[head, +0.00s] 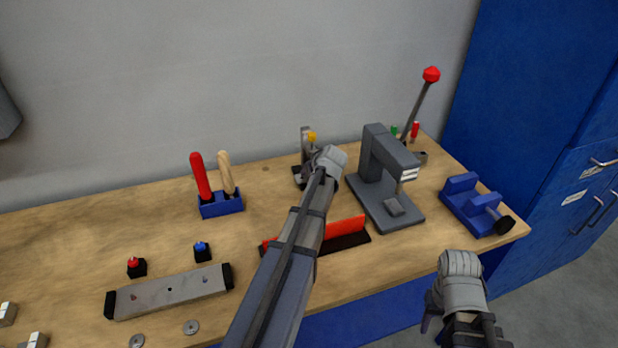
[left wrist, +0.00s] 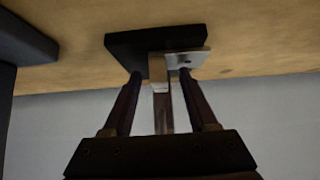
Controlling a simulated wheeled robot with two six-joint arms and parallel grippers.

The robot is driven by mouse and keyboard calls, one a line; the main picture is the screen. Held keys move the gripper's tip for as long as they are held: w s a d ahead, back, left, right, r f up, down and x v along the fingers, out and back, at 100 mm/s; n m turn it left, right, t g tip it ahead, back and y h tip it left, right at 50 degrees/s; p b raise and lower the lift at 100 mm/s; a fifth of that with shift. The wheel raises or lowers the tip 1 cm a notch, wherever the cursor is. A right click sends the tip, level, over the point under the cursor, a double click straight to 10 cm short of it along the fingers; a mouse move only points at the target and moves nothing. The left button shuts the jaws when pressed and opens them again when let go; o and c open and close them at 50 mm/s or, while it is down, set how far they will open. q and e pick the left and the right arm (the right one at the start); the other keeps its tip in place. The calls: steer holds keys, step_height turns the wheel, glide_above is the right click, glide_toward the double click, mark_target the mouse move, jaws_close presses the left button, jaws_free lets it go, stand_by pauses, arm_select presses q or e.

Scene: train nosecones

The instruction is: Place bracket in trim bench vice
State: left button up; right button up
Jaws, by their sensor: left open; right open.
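The blue bench vice (head: 477,208) stands at the bench's right end, with a black handle knob at its front. A small fixture (head: 303,157) with a grey upright and a yellow knob stands at the back middle. My left arm reaches towards it and partly hides it. In the left wrist view, my left gripper (left wrist: 160,78) is open, with one finger either side of a pale metal piece (left wrist: 187,60), perhaps the bracket, and an upright on a black base (left wrist: 125,48). I cannot tell whether they touch. My right gripper (head: 432,322) is open and empty before the bench's front edge.
A grey arbor press (head: 378,170) with a red-knobbed lever stands between the fixture and the vice. A red bar on a black base (head: 347,232) lies in front. A blue tool holder (head: 221,204) and a grey plate (head: 170,292) are at left. Blue cabinets (head: 555,120) stand right.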

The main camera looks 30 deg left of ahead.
arm_select(q)
jaws_close()
steer(key=shift+r, duration=0.1)
stand_by(0.6)
steer(key=shift+r+p, duration=0.85)
steer(key=shift+p, duration=0.1)
steer(key=s+d, duration=0.7)
steer(key=d, duration=0.2)
steer(key=s+d, duration=0.4)
steer(key=shift+s+d+f, duration=0.2)
steer(key=shift+s+d, duration=0.15)
